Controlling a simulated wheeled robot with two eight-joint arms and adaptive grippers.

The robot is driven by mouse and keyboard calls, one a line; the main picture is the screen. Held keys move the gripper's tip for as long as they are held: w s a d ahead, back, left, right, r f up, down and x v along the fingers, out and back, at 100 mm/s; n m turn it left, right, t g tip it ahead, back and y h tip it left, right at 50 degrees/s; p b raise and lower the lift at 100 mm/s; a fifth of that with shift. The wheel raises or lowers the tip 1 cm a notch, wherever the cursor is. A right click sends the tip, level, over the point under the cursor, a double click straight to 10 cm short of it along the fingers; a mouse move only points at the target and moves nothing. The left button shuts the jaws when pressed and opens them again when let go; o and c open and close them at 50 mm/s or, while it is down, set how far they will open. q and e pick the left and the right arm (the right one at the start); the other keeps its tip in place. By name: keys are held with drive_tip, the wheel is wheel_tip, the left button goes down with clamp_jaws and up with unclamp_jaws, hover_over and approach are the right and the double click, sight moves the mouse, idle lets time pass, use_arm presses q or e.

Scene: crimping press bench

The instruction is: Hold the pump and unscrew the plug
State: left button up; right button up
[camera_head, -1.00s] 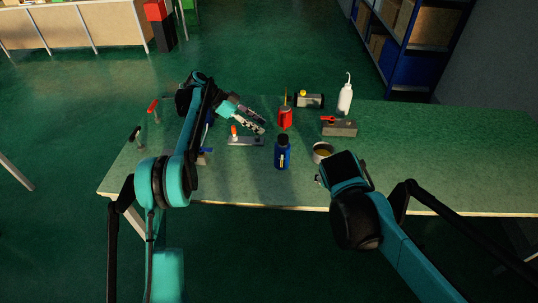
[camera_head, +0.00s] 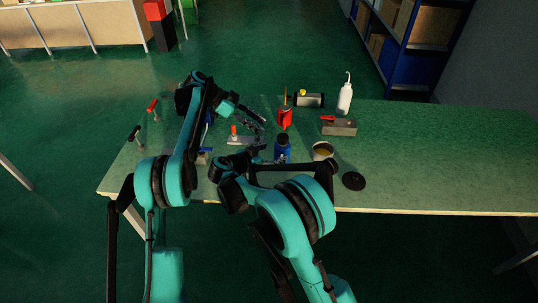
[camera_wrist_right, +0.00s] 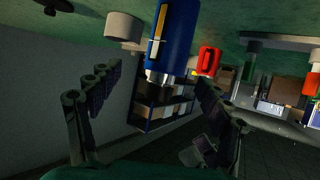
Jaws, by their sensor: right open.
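A blue cylinder (camera_head: 282,148) with a dark top stands near the bench's front edge, its lower part hidden by my right arm. In the right wrist view the cylinder (camera_wrist_right: 174,38) appears upside down, with a pale label and metallic end. I cannot tell for sure which body is the pump; no plug is clearly visible. My right gripper (camera_wrist_right: 158,112) is open, with its fingers apart and the cylinder beyond and between them, not gripped. My left gripper (camera_head: 256,120) is above the bench, left of the red can (camera_head: 285,117), its fingers apart and empty.
A tin (camera_head: 323,151) and a black disc (camera_head: 353,181) lie right of the cylinder. Behind stand a grey body with a yellow knob (camera_head: 309,99), a white bottle (camera_head: 345,97) and a red-levered block (camera_head: 339,128). An orange-knobbed fixture (camera_head: 243,140) is at left. The bench's right side is clear.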

sight(282, 150)
drive_tip(key=shift+a+f, duration=0.35)
drive_tip(key=shift+a, duration=0.1)
drive_tip(key=shift+w+f, duration=0.15)
drive_tip(key=x, duration=0.7)
drive_tip(key=shift+w+d, duration=0.1)
drive_tip(key=shift+w, duration=0.2)
